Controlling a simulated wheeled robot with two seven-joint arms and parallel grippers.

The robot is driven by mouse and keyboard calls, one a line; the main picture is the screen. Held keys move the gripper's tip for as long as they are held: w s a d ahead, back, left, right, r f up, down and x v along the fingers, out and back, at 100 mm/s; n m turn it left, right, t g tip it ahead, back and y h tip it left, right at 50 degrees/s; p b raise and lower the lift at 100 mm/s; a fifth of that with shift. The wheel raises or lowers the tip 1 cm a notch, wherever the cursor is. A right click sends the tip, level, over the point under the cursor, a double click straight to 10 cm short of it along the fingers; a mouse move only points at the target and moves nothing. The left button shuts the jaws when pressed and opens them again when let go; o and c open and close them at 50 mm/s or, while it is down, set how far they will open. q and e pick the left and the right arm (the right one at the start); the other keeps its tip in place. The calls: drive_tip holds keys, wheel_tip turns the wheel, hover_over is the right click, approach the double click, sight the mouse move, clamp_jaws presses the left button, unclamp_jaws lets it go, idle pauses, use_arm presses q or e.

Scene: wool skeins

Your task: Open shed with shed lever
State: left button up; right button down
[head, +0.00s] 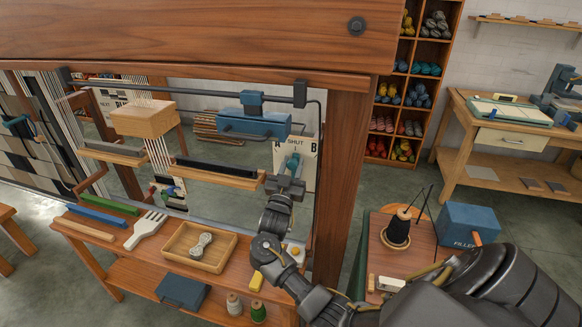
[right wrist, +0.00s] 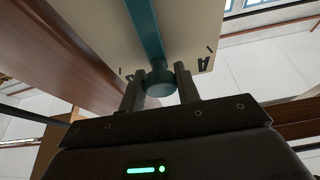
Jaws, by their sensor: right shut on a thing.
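The shed lever (head: 294,162) is a teal handle on a white plate (head: 309,168) marked SHUT, 1, A and B, beside the loom's right post. In the head view it stands near upright, towards the A side of the plate. My right gripper (head: 288,180) is at the lever's lower end. In the right wrist view the fingers (right wrist: 160,88) are shut on the lever's round teal knob (right wrist: 160,80), one on each side. The lever's bar (right wrist: 144,28) runs up across the plate from the knob. My left gripper is not in view.
A thick wooden loom post (head: 343,180) stands just right of the plate. Below is a bench with a wooden tray (head: 199,262), a white comb (head: 146,229) and spools (head: 258,312).

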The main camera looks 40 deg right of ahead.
drive_tip(key=m+b, duration=0.1)
drive_tip(key=s+d+m+g+b, duration=0.1)
drive_tip(key=m, duration=0.1)
drive_tip(key=s+f+m+g+b, duration=0.1)
drive_tip(key=shift+s+d+m+h, duration=0.1)
drive_tip(key=shift+d+m+h, duration=0.2)
drive_tip(key=shift+h, duration=0.1)
drive_tip(key=shift+s+d+f+m+g+b, duration=0.15)
drive_tip(key=shift+s+m+g+b, duration=0.15)
drive_tip(key=shift+m, duration=0.25)
drive_tip(key=shift+s+d+m+g+b, duration=0.2)
drive_tip(key=shift+m+g+b, duration=0.2)
drive_tip(key=shift+m, duration=0.2)
drive_tip(key=shift+s+d+f+m+g+b, duration=0.1)
drive_tip(key=shift+s+m+g+b, duration=0.25)
drive_tip(key=shift+m, duration=0.2)
drive_tip(key=shift+w, duration=0.1)
drive_tip(key=c, duration=1)
unclamp_jaws()
drive_tip(key=shift+r, duration=0.1)
